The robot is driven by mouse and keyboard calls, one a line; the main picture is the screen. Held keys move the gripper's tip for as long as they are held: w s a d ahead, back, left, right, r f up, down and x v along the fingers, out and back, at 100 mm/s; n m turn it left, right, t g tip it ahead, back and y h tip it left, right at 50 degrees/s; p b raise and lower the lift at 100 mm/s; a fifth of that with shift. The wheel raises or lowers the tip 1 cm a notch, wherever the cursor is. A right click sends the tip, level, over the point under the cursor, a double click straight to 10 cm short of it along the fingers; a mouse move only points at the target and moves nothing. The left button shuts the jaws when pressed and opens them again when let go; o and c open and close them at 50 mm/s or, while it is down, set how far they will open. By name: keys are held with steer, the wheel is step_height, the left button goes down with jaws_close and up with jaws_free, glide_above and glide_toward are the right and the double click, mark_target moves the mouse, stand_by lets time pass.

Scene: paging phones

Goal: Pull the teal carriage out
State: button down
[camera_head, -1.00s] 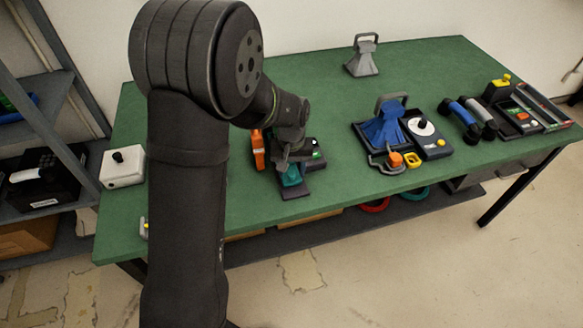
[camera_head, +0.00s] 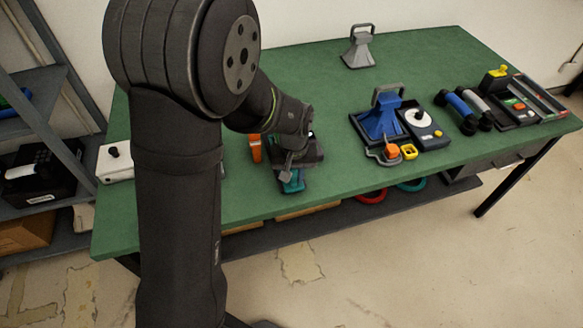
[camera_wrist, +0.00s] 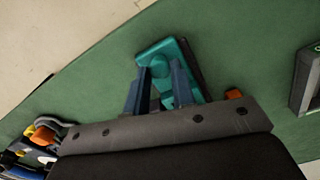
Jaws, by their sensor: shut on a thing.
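The teal carriage (camera_wrist: 177,58) lies low at the table's front side, with a round knob on top. In the head view only part of the carriage (camera_head: 293,182) shows below my gripper. My gripper (camera_wrist: 158,88) is over the carriage, with its two fingers on either side of the knob, shut on it. In the head view my gripper (camera_head: 287,168) points down at the carriage. A dark base shows along the carriage's edge, and my wrist hides most of the rest of it.
An orange thing (camera_head: 255,147) stands just left of my gripper. To the right are a blue horn-shaped device (camera_head: 382,122) and a dark unit with a white dial (camera_head: 419,117). A grey horn (camera_head: 358,50) stands at the back. The green table (camera_head: 330,190) is bare in front.

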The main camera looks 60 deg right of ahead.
steer(key=shift+s+a, duration=0.15)
steer(key=c, duration=1.2)
jaws_free()
steer(key=shift+r, duration=0.6)
step_height(320, 180, up, 16)
steer(key=shift+r, duration=0.15)
